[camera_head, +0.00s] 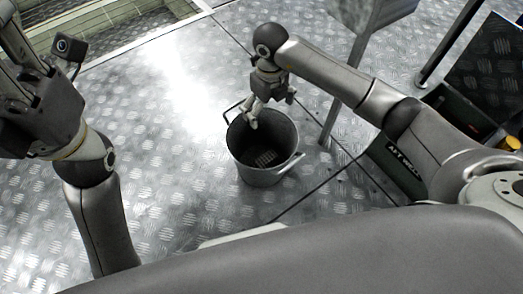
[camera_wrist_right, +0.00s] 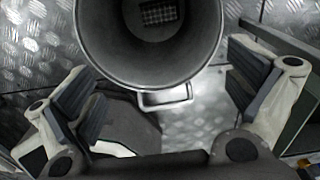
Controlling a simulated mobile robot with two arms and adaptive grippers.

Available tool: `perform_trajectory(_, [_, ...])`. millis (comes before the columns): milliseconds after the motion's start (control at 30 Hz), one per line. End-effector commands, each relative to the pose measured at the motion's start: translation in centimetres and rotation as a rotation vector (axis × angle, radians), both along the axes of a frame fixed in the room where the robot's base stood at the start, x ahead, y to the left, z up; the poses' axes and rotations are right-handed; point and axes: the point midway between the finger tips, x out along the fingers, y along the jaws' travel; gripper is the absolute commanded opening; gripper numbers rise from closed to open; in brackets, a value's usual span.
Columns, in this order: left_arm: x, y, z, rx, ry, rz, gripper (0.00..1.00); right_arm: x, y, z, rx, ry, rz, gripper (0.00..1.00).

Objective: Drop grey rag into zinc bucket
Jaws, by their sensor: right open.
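The zinc bucket (camera_head: 281,174) stands upright on the metal floor, with its mouth facing up. At its bottom lies a small pale grey checked patch, perhaps the grey rag (camera_head: 265,158); the patch also shows in the right wrist view (camera_wrist_right: 160,12). My right gripper (camera_head: 269,112) is open and empty above the bucket's far rim. In the right wrist view, the bucket (camera_wrist_right: 103,58) lies beyond and between the spread fingers. My left gripper (camera_head: 22,62) is raised at the upper left, partly cut off by the frame edge; its jaws do not show clearly.
A grey post (camera_head: 346,88) stands right of the bucket. A dark green box (camera_head: 396,165) with white lettering lies farther right, partly behind my right arm. A railed opening (camera_head: 95,28) is at the upper left. The patterned floor left of the bucket is clear.

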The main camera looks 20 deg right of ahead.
Motion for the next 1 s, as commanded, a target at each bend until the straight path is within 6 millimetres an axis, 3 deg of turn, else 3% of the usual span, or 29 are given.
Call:
perform_trajectory(100, [0.0,0.0,0.0,0.0,0.0,0.0,0.4,0.1,0.0,2.1,0.0,-0.002,0.0,1.0])
perform_trajectory(300, [0.0,0.0,0.0,0.0,0.0,0.0,0.4,0.0,0.0,3.8,0.001,0.0,0.0,1.0])
perform_trajectory(833, [0.0,0.0,0.0,0.0,0.0,0.0,0.4,-0.1,0.1,3.9,0.005,0.003,0.003,1.0])
perform_trajectory(933, [0.1,0.0,0.0,0.0,0.005,-0.001,0.4,-1.3,1.6,3.7,0.059,0.031,0.031,1.0])
perform_trajectory(1000, [0.2,0.0,0.0,-0.001,0.014,-0.001,0.4,-3.2,4.0,3.6,0.148,0.074,0.075,1.0])
